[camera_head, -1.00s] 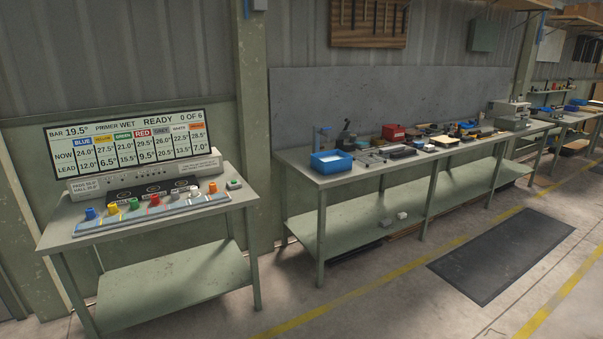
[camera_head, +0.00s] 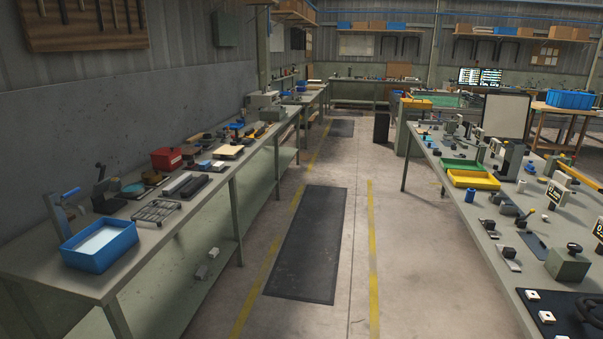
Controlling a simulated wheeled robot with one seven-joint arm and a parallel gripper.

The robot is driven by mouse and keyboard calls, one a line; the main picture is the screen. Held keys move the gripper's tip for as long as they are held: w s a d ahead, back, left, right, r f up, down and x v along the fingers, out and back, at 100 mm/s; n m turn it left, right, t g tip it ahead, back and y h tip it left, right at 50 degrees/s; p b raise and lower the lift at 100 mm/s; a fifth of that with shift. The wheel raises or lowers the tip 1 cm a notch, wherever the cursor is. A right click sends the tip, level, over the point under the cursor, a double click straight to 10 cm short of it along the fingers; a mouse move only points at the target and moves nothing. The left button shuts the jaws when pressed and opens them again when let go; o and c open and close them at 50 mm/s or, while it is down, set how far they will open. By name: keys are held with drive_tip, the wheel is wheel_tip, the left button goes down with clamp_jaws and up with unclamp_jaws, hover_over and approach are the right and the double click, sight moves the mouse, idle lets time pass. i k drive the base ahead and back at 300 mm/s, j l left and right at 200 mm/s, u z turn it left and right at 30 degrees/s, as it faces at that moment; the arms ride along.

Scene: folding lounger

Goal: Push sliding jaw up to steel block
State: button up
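I cannot pick out the sliding jaw or the steel block with certainty at this distance. Several small fixtures and dark metal blocks stand on the right bench (camera_head: 470,215). One is a grey-green block with a black knob (camera_head: 568,263) near its front right. My gripper is not in view.
A long bench (camera_head: 40,262) runs along the left wall, with a blue tray (camera_head: 99,244) and a red box (camera_head: 166,158). Green and yellow trays (camera_head: 473,180) sit on the right bench. The aisle between, with a black mat (camera_head: 308,243), is clear.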

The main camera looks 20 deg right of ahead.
sight(495, 198)
drive_tip(key=i+l+z, duration=0.4)
drive_tip(key=i, duration=0.25)
drive_tip(key=i+z, duration=0.4)
drive_tip(key=i, duration=0.25)
drive_tip(key=i+j+z, duration=0.15)
drive_tip(key=i+z, duration=0.25)
drive_tip(key=i, duration=0.3)
drive_tip(key=i+l+u, duration=0.1)
drive_tip(key=i, duration=0.35)
drive_tip(key=i+l+u, duration=0.15)
drive_tip(key=i, duration=0.3)
drive_tip(key=i+l+u, duration=0.1)
drive_tip(key=i+l, duration=0.15)
drive_tip(key=i, duration=0.15)
drive_tip(key=i+l+z, duration=0.15)
drive_tip(key=l, duration=0.25)
drive_tip(key=i+l+z, duration=0.1)
drive_tip(key=i+l, duration=0.25)
